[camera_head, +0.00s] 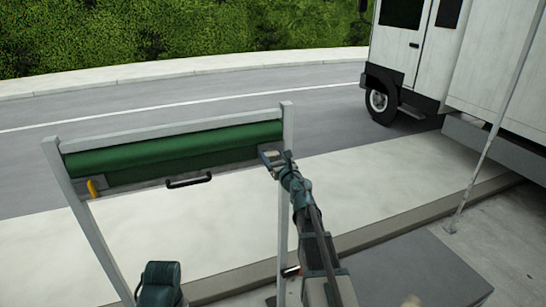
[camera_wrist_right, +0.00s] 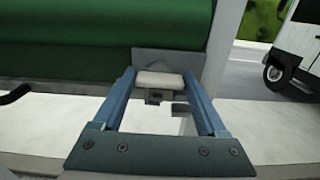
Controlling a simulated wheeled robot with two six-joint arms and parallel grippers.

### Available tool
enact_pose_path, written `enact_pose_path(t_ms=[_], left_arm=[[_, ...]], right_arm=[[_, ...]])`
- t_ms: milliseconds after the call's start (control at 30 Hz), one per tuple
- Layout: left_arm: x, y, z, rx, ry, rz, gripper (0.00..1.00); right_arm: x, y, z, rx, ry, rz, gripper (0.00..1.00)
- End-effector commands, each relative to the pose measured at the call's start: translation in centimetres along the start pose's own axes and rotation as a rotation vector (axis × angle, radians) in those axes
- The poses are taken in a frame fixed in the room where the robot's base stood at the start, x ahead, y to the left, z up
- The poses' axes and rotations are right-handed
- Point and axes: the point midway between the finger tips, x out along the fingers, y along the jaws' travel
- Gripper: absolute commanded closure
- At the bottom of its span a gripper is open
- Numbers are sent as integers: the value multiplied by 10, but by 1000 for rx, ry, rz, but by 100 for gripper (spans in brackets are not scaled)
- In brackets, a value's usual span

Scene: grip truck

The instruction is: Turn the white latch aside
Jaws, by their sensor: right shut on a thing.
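The white latch (camera_wrist_right: 160,80) is a small pale block at the lower right corner of the green roll-up cover (camera_head: 170,150), beside the right post of the frame. My right gripper (camera_head: 270,157) reaches up to that corner. In the right wrist view its two blue fingers (camera_wrist_right: 160,76) stand on either side of the latch and are shut on it. In the head view the gripper largely hides the latch. Of my left arm only a teal part (camera_head: 160,285) shows at the bottom; its gripper is out of view.
A grey frame post (camera_head: 287,130) stands close to the right gripper. A black handle (camera_head: 188,180) and a yellow latch (camera_head: 92,188) sit along the cover's lower edge. A white truck (camera_head: 415,60) stands at the right on the road. A grey slab lies at the lower right.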

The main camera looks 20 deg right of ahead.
Motion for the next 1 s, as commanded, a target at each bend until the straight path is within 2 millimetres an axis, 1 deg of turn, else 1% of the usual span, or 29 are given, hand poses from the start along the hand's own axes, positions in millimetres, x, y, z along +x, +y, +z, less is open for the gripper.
enact_pose_path(t_ms=[267,1000], left_arm=[[0,0,0,0,0,0,0],[2,0,0,0,0,0,0]], right_arm=[[0,-1,0,150,0,0,81],[0,-3,-2,847,0,0,81]])
